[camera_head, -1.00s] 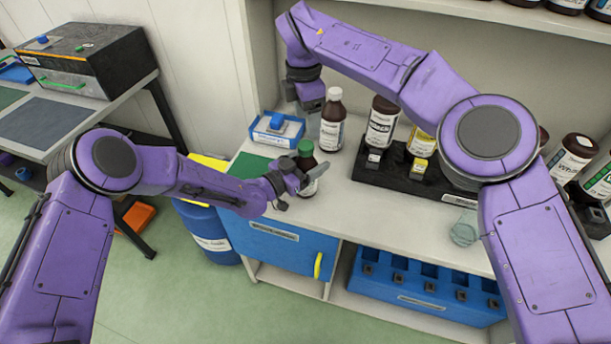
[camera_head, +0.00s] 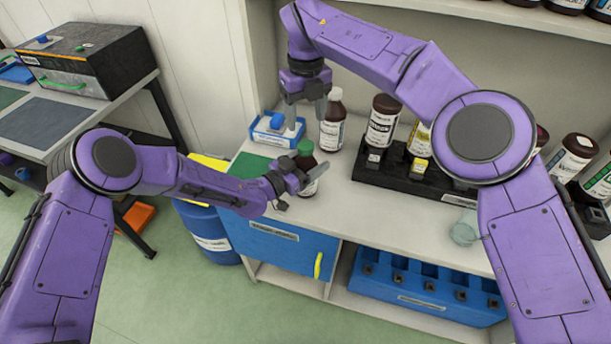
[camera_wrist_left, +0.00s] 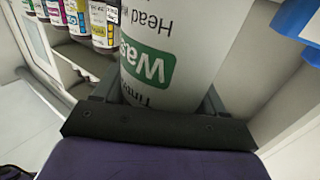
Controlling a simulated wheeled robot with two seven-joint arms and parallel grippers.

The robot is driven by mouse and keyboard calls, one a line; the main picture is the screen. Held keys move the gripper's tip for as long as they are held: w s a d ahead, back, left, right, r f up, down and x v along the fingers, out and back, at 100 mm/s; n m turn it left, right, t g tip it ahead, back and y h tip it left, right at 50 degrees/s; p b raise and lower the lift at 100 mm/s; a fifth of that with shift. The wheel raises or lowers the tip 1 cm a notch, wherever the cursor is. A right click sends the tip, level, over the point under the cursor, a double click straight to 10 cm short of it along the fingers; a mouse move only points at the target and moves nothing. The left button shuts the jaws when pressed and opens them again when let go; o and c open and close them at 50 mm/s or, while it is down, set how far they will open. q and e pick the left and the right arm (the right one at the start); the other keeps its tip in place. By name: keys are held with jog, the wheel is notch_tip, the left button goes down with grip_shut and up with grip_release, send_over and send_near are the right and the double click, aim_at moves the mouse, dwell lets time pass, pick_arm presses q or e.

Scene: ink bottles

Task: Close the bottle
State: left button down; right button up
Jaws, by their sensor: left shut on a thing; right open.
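A brown bottle with a white label (camera_head: 307,162) stands at the counter's front left, upright, with a green cap (camera_head: 305,147) on its top. I cannot tell whether the cap is tight. My left gripper (camera_head: 294,180) is shut on this bottle from the left and hides part of it. In the left wrist view the bottle's white label with a green patch (camera_wrist_left: 150,68) fills the space between the fingers. My right gripper (camera_head: 306,113) is open and empty, fingers pointing down, above and behind the green cap in the picture.
A white and blue box (camera_head: 272,138) stands behind the bottle, beside a green mat (camera_head: 250,165). A brown-capped bottle (camera_head: 332,125) stands close to the right gripper. A black rack (camera_head: 375,172) holds more bottles to the right. The counter's front middle is mostly clear.

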aim_at(306, 145)
jog(key=shift+f, duration=4)
jog(key=c, duration=1.1)
jog(key=o, duration=1.2)
jog(key=shift+o, duration=0.2)
notch_tip(306, 145, up, 12)
